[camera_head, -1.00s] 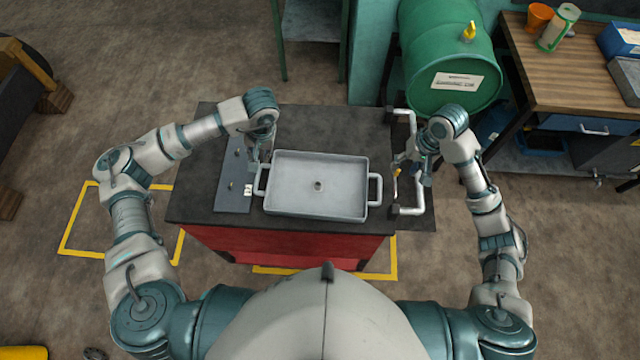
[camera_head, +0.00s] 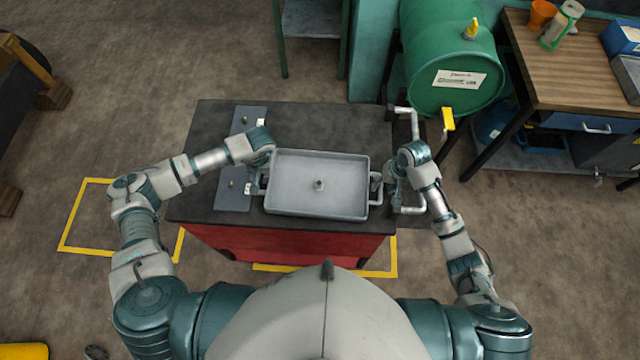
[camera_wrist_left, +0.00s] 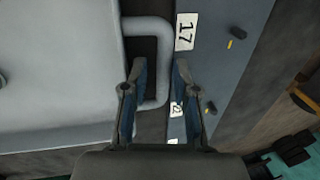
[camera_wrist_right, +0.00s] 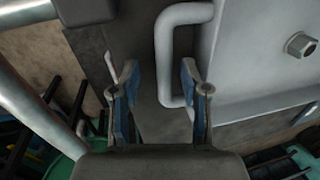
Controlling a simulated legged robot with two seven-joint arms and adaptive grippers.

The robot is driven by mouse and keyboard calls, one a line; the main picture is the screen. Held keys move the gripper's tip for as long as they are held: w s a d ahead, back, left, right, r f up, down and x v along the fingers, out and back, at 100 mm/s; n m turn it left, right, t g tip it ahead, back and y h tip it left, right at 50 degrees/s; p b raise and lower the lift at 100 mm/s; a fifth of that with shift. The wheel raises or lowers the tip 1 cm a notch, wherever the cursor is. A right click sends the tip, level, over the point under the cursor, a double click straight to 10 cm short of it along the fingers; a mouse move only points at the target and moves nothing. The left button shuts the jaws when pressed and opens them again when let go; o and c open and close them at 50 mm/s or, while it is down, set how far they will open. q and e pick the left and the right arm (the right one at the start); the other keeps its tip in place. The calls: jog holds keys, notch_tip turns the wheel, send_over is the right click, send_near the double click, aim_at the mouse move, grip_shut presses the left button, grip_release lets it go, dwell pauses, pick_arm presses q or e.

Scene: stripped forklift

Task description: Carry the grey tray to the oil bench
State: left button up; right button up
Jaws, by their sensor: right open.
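The grey tray (camera_head: 300,205) lies flat on the dark top of a red cabinet, with a bar handle at each end and a small nut-like part in its middle. My left gripper (camera_head: 257,184) is at the left handle; in the left wrist view its open fingers (camera_wrist_left: 158,68) sit either side of the handle bar (camera_wrist_left: 163,60). My right gripper (camera_head: 388,184) is at the right handle; in the right wrist view its open fingers (camera_wrist_right: 160,68) line up either side of the handle bar (camera_wrist_right: 166,50). Finger depth around the bars is unclear. A wooden-topped bench (camera_head: 550,75) stands at the right.
The red cabinet (camera_head: 290,243) has a grey plate (camera_head: 232,204) left of the tray and a pale rail (camera_head: 417,130) at its right edge. An orange cup (camera_head: 541,15) stands on the bench.

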pick_arm(q)
jog(key=shift+a+f, duration=0.3)
jog(key=shift+f, duration=0.35)
pick_arm(e)
jog(key=shift+a+f, duration=0.25)
jog(key=shift+f, duration=0.35)
pick_arm(q)
jog(key=shift+s+a+f, duration=0.1)
jog(key=shift+a+f, duration=0.05)
jog(key=shift+a, duration=0.1)
pick_arm(e)
jog(key=shift+s+a+f, duration=0.1)
jog(key=shift+a, duration=0.2)
pick_arm(q)
jog(key=shift+d, duration=0.1)
jog(key=c, duration=0.4)
pick_arm(e)
jog(key=shift+d, duration=0.1)
jog(key=c, duration=0.4)
pick_arm(q)
jog(key=shift+d, duration=0.15)
grip_shut()
pick_arm(e)
jog(key=shift+d, duration=0.15)
grip_shut()
